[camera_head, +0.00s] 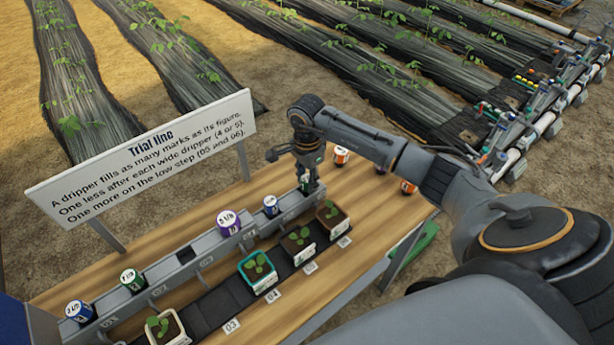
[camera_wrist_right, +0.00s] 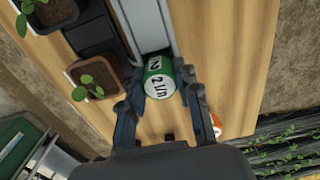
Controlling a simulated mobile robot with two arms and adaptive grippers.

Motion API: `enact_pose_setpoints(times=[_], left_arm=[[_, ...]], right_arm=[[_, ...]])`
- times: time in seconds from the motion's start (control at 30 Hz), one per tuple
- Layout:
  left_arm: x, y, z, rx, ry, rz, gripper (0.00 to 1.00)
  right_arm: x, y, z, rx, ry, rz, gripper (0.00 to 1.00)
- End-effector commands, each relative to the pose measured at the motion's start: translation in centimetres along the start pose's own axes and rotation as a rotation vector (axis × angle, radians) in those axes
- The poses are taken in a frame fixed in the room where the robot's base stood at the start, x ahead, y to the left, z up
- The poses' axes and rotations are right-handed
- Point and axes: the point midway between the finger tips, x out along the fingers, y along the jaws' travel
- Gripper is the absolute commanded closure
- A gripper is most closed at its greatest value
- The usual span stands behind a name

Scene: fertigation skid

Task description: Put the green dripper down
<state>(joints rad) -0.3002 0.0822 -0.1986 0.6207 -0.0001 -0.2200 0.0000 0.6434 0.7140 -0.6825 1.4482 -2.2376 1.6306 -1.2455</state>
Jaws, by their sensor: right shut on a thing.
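My right gripper (camera_head: 309,187) is shut on a green dripper with a white top (camera_wrist_right: 160,82), at the far right end of the grey rail (camera_head: 205,250). In the right wrist view the fingers (camera_wrist_right: 162,92) grip it on both sides, and its top reads 2 l/h. The dripper is over or at the rail's end; I cannot tell whether it touches the rail. Another green dripper (camera_head: 132,281) stands on the rail further left. My left gripper is not in view.
A purple dripper (camera_head: 228,222) and blue drippers (camera_head: 271,206) stand on the rail. Potted seedlings (camera_head: 258,272) line the dark strip in front. Orange drippers (camera_head: 341,155) stand on the wooden table (camera_head: 330,270) near my right arm. A sign (camera_head: 145,150) stands behind.

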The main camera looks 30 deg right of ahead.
Motion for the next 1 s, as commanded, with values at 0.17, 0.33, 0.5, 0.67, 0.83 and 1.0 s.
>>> enact_pose_setpoints(times=[0.17,0.33,0.5,0.67,0.83,1.0], left_arm=[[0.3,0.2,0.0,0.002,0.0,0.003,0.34],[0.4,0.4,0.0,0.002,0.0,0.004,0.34],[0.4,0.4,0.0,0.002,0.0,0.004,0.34],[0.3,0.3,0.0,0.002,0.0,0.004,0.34],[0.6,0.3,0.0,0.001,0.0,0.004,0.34],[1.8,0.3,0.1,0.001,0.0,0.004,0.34]], right_arm=[[0.2,0.0,0.0,0.0,0.0,0.0,0.9],[0.2,0.0,0.0,0.0,0.0,-0.001,0.5],[0.2,0.0,0.0,0.0,0.0,0.0,0.45],[0.1,0.0,0.0,0.0,0.0,0.0,0.45],[-1.0,-0.1,-0.1,-0.001,0.001,-0.005,0.45],[-4.5,-0.2,-0.1,-0.001,0.001,-0.008,0.45]])
